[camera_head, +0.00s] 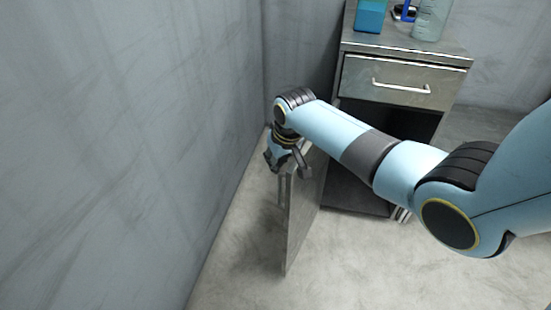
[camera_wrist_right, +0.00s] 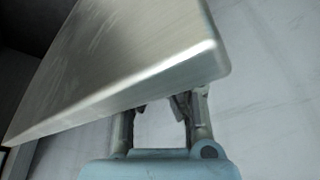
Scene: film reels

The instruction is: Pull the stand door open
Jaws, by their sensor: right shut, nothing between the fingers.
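The stand door (camera_head: 306,205) is a grey metal panel. It stands swung well out from the stand, with the dark lower compartment (camera_head: 357,190) open beside it. A thin upright handle (camera_head: 282,191) shows on its left face. My right gripper (camera_head: 275,163) is at the door's top outer corner, on the handle side, shut and empty. In the right wrist view the door panel (camera_wrist_right: 125,65) fills the upper left, and its edge hides the ends of the right gripper's fingers (camera_wrist_right: 163,103). I cannot tell whether they touch the door. My left gripper is out of view.
The stand (camera_head: 405,52) has a closed drawer (camera_head: 395,82) above the compartment. A teal container (camera_head: 370,15) and a clear beaker (camera_head: 432,18) stand on top. A grey wall (camera_head: 120,130) rises left of the door. The floor (camera_head: 350,270) in front is clear.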

